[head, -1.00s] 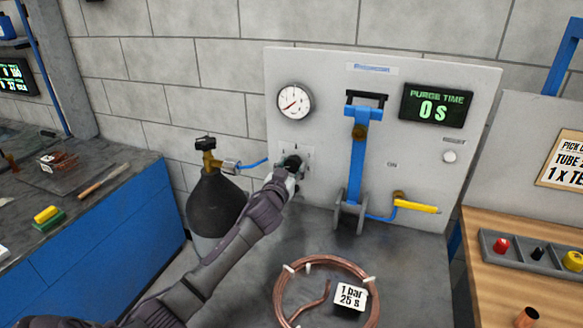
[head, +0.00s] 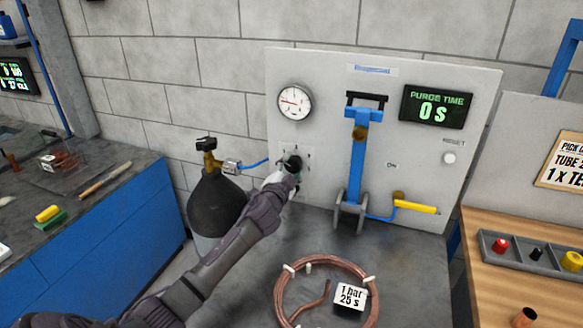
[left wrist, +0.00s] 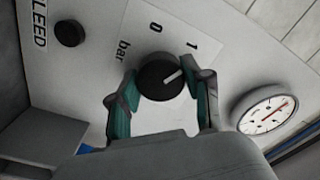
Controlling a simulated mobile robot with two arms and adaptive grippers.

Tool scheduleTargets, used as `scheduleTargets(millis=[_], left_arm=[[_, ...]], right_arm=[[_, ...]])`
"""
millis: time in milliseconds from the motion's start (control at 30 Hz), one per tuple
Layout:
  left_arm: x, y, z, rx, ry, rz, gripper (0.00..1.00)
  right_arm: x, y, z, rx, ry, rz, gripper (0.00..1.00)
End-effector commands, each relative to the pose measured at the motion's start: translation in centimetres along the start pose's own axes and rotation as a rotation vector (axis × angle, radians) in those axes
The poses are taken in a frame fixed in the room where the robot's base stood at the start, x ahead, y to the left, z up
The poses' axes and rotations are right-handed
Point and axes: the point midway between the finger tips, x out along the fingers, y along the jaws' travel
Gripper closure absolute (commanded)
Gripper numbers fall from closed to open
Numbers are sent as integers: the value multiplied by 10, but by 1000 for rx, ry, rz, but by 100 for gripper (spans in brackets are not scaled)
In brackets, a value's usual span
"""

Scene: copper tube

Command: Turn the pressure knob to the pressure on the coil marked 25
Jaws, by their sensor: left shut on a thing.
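The black pressure knob (left wrist: 154,82) is on the white panel, with "0", "1" and "bar" printed around it. Its white line points up and right in the left wrist view, roughly toward or just past the 1. My left gripper (left wrist: 160,77) is shut on the knob, one finger on each side. In the head view my left gripper (head: 292,166) is at the panel and mostly hides the knob. The round gauge (head: 294,102) has its needle pointing left; it also shows in the left wrist view (left wrist: 262,108). The copper coil (head: 283,283) carries a tag (head: 350,296) reading "1 bar 25 s".
A yellow-handled valve (head: 416,207) and a blue lever (head: 357,165) are right of the knob. A dark gas cylinder (head: 217,205) stands left. A black BLEED button (left wrist: 69,33) is near the knob.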

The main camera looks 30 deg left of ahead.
Motion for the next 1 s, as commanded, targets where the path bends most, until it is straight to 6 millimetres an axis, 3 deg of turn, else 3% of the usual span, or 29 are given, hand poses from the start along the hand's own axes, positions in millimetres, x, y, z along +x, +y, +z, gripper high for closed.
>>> scheduleTargets(millis=[600,633,767,1000], left_arm=[[0,0,0,44,1,1,86],[0,0,0,44,1,1,49],[0,0,0,43,1,1,28],[0,0,0,43,1,1,26]], right_arm=[[0,1,0,-1,0,2,60],[0,1,0,-1,0,2,60],[0,1,0,-1,0,2,60],[0,1,0,-1,0,1,60]])
